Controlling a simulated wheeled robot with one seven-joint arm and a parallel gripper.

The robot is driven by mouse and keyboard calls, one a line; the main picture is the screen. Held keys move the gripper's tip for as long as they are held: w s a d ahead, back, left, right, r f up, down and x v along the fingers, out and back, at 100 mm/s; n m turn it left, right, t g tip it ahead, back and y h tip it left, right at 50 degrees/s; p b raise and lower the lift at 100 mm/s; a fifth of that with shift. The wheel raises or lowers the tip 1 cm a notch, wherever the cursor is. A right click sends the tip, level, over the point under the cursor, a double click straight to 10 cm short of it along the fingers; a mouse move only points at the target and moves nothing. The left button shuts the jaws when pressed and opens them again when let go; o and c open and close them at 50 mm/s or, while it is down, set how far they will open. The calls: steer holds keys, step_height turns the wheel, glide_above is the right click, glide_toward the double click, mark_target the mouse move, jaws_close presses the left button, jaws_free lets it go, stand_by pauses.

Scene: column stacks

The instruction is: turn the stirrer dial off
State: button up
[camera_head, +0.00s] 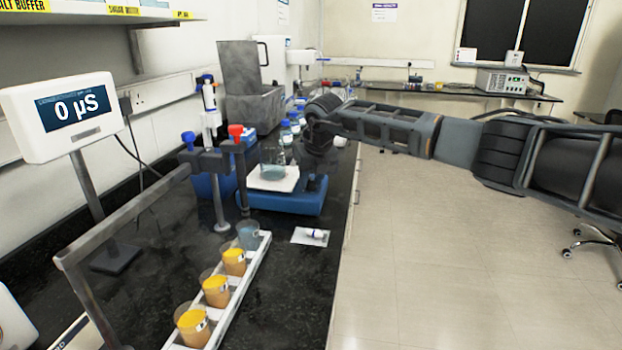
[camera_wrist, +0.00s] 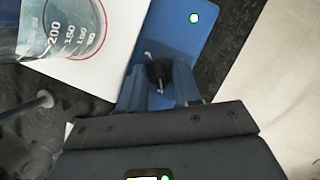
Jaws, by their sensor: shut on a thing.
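The blue stirrer (camera_head: 282,203) stands on the black bench with a white top plate (camera_head: 287,184), and a glass beaker (camera_head: 272,160) of bluish liquid is on the plate. In the wrist view, the stirrer's blue body (camera_wrist: 193,42) shows a lit green light near its far edge. The black dial (camera_wrist: 160,72) with a pale pointer line sits between my two fingers. My gripper (camera_wrist: 160,82) is shut on the dial; the finger sides hide part of it. The beaker (camera_wrist: 75,25) with volume marks is at upper left. In the head view, my arm hides the dial.
A white rack (camera_head: 234,290) with orange-filled cups stands in front of the stirrer. A grey stand bar (camera_head: 125,215) and a meter reading 0 µS (camera_head: 75,115) are at left. Bottles (camera_head: 287,132) stand behind.

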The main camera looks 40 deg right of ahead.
steer(key=n+y, duration=0.1)
steer(key=n, duration=0.2)
steer(key=n+y+b, duration=0.1)
steer(key=n, duration=0.2)
steer(key=shift+d+y, duration=0.2)
steer(key=shift+y, duration=0.1)
steer(key=n+y+b, duration=0.1)
steer(key=n, duration=0.1)
steer(key=n+b, duration=0.1)
steer(key=n, duration=0.2)
steer(key=shift+w+d+y+b, duration=0.1)
steer(key=shift+y+b, duration=0.25)
steer(key=shift+y, duration=0.05)
steer(key=shift+n+g, duration=0.3)
steer(key=shift+n, duration=0.1)
steer(key=o, duration=0.7)
steer(key=shift+o, duration=0.2)
steer(key=v, duration=0.8)
steer(key=shift+b, duration=0.45)
